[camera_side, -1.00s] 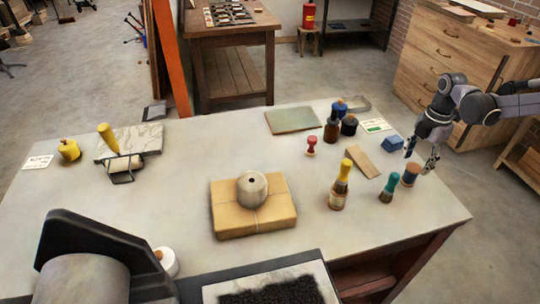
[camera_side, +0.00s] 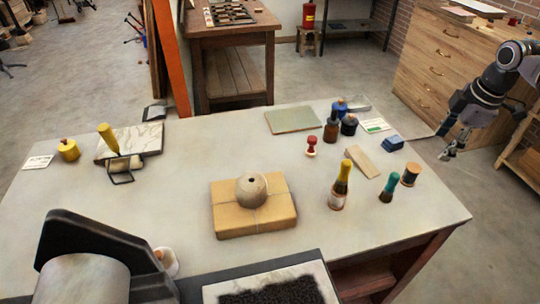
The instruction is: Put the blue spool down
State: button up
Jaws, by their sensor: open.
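A small spool (camera_side: 410,174) with pale wooden ends and a dark winding stands upright near the table's right edge. Its blue colour is hard to make out at this size. My gripper (camera_side: 445,146) is open and empty, up and to the right of the spool and apart from it. Its fingers point down and left, beyond the table's right edge in the picture.
A teal-handled brush (camera_side: 387,189) stands close beside the spool. A blue block (camera_side: 393,143), a wooden wedge (camera_side: 363,162), a yellow-topped bottle (camera_side: 340,186) and dark bottles (camera_side: 331,130) are nearby. A wrapped parcel (camera_side: 225,212) bears a round stone-like ball (camera_side: 251,189). The table's front right is clear.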

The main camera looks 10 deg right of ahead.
jog(key=s+a+m+t, duration=0.3)
jog(key=s+m+t, duration=0.1)
jog(key=s+m, duration=0.7)
jog(key=shift+s+f, duration=0.15)
jog(key=shift+f, duration=0.05)
jog(key=shift+o, duration=0.7)
jog(key=shift+s+a+f+m+t, duration=0.15)
jog(key=shift+s+f+m+t, duration=0.2)
jog(key=shift+s+m, duration=0.25)
jog(key=shift+w, duration=0.15)
